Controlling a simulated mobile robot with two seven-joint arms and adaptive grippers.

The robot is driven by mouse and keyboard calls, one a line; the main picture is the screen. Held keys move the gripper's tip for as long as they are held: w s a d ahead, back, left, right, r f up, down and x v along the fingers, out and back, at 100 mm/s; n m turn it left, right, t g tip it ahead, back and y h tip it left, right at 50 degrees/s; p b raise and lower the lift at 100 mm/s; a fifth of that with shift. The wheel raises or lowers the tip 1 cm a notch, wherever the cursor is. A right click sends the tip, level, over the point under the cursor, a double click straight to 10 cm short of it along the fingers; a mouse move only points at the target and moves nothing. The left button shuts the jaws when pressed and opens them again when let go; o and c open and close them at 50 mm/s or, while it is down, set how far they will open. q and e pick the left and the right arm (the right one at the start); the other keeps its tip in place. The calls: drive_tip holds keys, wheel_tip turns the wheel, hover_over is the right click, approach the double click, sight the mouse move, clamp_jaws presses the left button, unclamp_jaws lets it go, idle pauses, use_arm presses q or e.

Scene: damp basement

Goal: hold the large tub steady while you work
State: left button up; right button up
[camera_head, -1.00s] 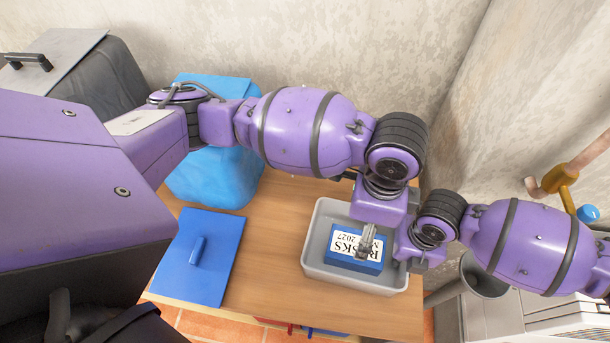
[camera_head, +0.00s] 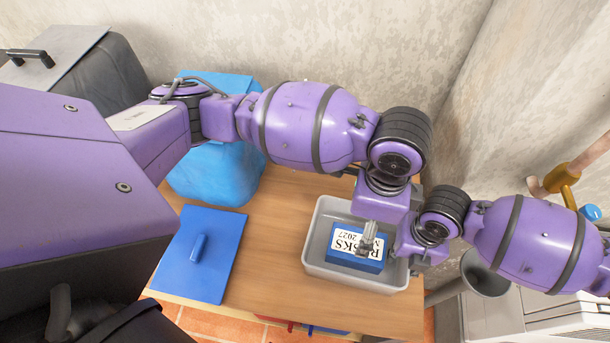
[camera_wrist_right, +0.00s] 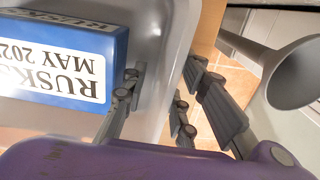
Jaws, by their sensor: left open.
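The large tub (camera_head: 315,272) is a grey open box on the wooden table, and its wall also shows in the right wrist view (camera_wrist_right: 172,55). A blue box (camera_head: 345,262) labelled RUSKS lies inside it. My left gripper (camera_head: 368,243) points down over this box, open; I cannot tell whether it touches the box. My right gripper (camera_wrist_right: 168,68) is at the tub's right wall, one finger inside and the other outside. Its fingers look apart, with a gap around the wall. In the head view its fingers are mostly hidden by the arms.
A blue lid-like panel (camera_head: 203,262) with a handle lies left of the tub. A bright blue container (camera_head: 215,175) stands behind it. A grey funnel-shaped thing (camera_head: 485,278) and pipes (camera_head: 565,175) are at the right. Bare wood (camera_head: 270,270) lies between panel and tub.

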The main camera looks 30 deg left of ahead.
wheel_tip(320, 180, up, 11)
drive_tip(key=shift+r, duration=0.1)
idle(0.4)
